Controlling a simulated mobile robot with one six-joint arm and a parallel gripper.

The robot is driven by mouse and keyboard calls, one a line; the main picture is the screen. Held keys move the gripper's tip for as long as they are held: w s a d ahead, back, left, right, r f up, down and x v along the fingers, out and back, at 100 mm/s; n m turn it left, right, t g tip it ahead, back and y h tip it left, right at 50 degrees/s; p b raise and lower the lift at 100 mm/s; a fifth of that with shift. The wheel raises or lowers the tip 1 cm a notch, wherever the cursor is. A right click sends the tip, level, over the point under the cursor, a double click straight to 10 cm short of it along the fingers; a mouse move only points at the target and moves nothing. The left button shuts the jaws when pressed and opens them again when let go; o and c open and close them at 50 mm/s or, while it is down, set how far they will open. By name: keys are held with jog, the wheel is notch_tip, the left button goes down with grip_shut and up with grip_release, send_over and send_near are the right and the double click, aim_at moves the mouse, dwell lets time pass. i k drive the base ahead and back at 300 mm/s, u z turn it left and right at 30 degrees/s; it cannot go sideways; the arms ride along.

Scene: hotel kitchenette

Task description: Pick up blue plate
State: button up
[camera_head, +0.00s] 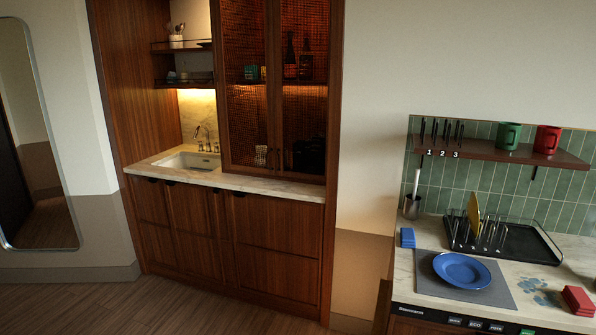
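The blue plate (461,271) lies flat on a grey mat (430,285) on the pale countertop at the lower right of the head camera view. Nothing lies on the plate, and its whole rim shows. My gripper does not show in this view.
Behind the plate stands a black dish rack (522,243) holding a yellow plate (474,215). A blue block (408,237) and a red block (578,300) flank the mat. A wooden shelf (500,152) with green and red mugs hangs above. The wooden floor (190,308) is clear.

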aim_at(460, 271)
jog(key=u, duration=0.05)
jog(key=k, duration=1.35)
jog(key=u, duration=0.25)
jog(key=i, duration=1.05)
jog(key=u, duration=0.9)
jog(key=i, duration=0.65)
jog(key=u, duration=0.35)
